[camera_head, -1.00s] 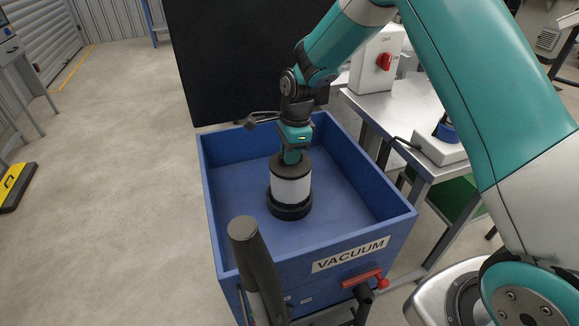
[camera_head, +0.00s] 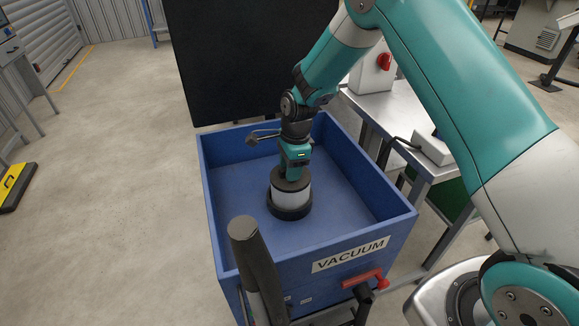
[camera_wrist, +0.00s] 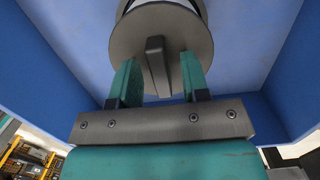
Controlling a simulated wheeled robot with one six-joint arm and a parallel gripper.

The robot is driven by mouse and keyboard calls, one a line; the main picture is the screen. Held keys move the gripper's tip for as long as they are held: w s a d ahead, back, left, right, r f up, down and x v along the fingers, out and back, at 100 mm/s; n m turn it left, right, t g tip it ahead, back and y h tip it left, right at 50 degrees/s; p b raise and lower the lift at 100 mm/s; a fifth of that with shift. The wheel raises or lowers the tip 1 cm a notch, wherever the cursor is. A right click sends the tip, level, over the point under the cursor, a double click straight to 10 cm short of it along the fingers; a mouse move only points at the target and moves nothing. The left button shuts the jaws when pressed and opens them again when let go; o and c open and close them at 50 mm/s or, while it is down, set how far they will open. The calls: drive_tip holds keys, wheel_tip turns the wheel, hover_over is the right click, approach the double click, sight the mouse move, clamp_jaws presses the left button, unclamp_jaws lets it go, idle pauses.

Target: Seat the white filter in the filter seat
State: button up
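The white filter (camera_head: 290,195) stands upright in the dark ring of the filter seat (camera_head: 289,212) on the floor of the blue vacuum bin. Its grey top cap fills the upper middle of the wrist view, with a raised grip bar (camera_wrist: 156,66) across it. My gripper (camera_head: 292,172) is directly above the filter, pointing down. In the wrist view its two teal fingers stand apart on either side of the bar, with a gap on each side. The filter's lower part is hidden inside the ring.
The blue bin (camera_head: 209,200) has raised walls on all sides around my gripper. A red-handled valve (camera_head: 362,279) is on its front, and a dark hose or pipe (camera_head: 255,265) rises at its front left. A metal bench (camera_head: 396,108) stands to the right.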

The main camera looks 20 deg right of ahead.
drive_tip(key=shift+r, duration=0.1)
wheel_tip(320, 180, up, 12)
drive_tip(key=d, duration=0.1)
drive_tip(key=s+a+r+n, duration=0.2)
drive_tip(key=s+r+n, duration=0.4)
drive_tip(key=s+a+r+n+y, duration=0.1)
drive_tip(key=s+a+r+n, duration=0.1)
drive_tip(key=s+n, duration=0.7)
drive_tip(key=s+a+r+n+y, duration=0.1)
drive_tip(key=s+r+n, duration=0.3)
drive_tip(key=s+n, duration=0.6)
drive_tip(key=s+a, duration=0.1)
drive_tip(key=s, duration=0.5)
drive_tip(key=shift+y, duration=0.4)
